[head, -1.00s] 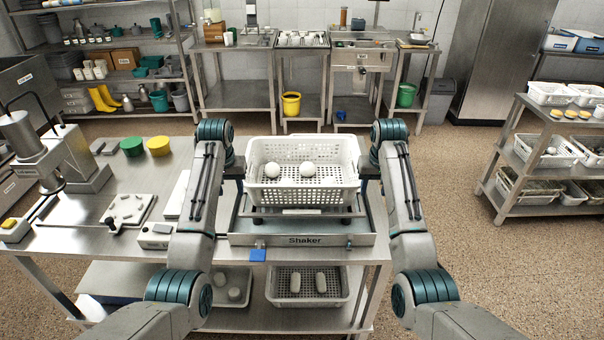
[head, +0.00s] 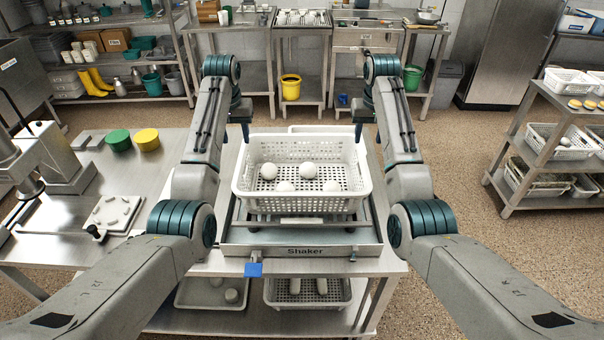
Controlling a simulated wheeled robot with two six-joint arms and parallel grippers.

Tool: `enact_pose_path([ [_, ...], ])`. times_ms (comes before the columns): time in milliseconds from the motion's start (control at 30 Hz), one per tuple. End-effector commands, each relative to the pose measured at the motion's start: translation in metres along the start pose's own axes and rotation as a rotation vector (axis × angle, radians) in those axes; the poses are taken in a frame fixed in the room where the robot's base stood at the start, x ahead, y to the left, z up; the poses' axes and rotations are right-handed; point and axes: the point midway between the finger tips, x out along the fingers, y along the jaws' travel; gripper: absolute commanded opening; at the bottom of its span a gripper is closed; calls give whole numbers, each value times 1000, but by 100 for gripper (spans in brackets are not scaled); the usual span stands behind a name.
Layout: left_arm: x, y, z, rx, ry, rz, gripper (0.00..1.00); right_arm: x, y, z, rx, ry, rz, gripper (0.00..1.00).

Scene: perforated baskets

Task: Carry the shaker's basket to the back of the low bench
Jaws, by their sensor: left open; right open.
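The white perforated basket (head: 301,204) sits on the shaker (head: 345,256), whose front is marked "Shaker". Several white rounded pieces (head: 309,170) lie in the basket. The shaker stands on a steel bench (head: 150,178); I cannot tell whether this is the low bench. My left gripper (head: 243,130) is open near the basket's back left corner. My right gripper (head: 358,130) is open near its back right corner. Both look raised above the rim and hold nothing. My arms reach along both sides of the basket.
Green (head: 119,140) and yellow (head: 147,140) round containers stand on the bench's left part. A white tray (head: 108,214) is nearer. Another white basket (head: 308,292) sits on the shelf below. A rack of baskets (head: 540,152) stands at right, with open floor between.

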Motion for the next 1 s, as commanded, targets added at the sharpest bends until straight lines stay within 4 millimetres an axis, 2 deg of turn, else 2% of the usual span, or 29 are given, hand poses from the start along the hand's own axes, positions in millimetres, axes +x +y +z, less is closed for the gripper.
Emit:
enact_pose_path([
  [267,7,0,0,0,0,0,43,7,0,0,0,0,0,43],
  [367,20,0,0,0,-2,0,43,20,0,0,0,-2,0,43],
  [700,80,0,0,0,-2,0,43,80,0,0,0,-2,0,43],
  [800,93,0,0,0,-1,0,43,93,0,0,0,-1,0,43],
  [1000,107,0,0,0,0,0,43,107,0,0,0,0,0,43],
])
